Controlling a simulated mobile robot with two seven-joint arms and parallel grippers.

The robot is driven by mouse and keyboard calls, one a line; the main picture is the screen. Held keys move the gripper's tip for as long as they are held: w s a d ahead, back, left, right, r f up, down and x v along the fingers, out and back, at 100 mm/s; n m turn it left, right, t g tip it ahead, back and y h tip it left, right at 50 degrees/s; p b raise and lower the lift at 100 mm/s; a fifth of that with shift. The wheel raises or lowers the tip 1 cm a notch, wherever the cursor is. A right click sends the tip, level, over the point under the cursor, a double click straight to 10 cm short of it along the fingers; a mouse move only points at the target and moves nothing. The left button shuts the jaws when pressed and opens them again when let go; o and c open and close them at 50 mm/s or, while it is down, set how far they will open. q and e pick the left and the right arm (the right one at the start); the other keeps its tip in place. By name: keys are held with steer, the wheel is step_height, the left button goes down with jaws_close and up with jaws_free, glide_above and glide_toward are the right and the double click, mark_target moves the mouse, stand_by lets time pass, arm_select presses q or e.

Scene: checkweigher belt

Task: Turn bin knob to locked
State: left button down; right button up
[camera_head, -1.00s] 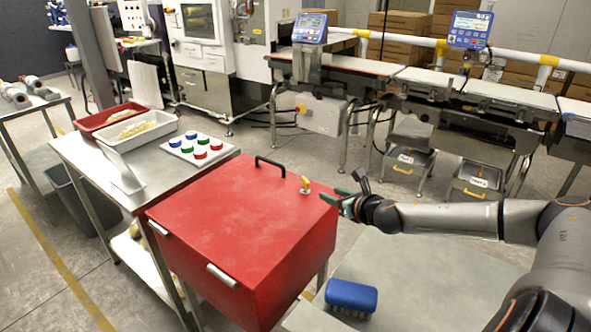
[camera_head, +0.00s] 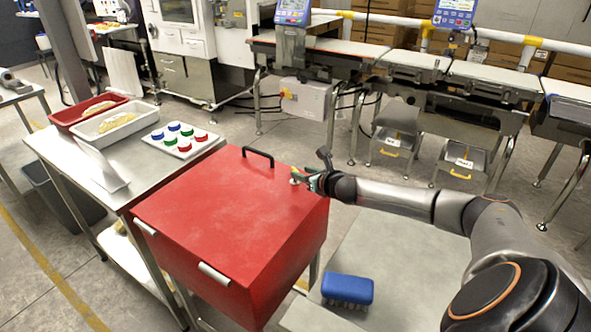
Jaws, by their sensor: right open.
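The red bin (camera_head: 225,215) stands in the middle, with a black handle on its lid. The bin knob (camera_head: 293,181) sits at the lid's back right corner; only a small part of it shows, as my gripper covers the rest. My right gripper (camera_head: 302,176) is open and right at the knob, with its green-tipped fingers over or beside it. I cannot tell whether the fingers touch the knob or which way it points. My left gripper is out of view.
A steel table on the left holds a red tray (camera_head: 64,121), a white tray (camera_head: 84,130) and a board with several coloured caps (camera_head: 183,151). A blue brush (camera_head: 347,290) lies on a grey surface in front. The conveyor (camera_head: 405,62) runs behind.

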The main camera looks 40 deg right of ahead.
mark_target(296, 170)
steer(key=shift+x, duration=2.55)
steer(key=shift+c, duration=0.4)
jaws_close()
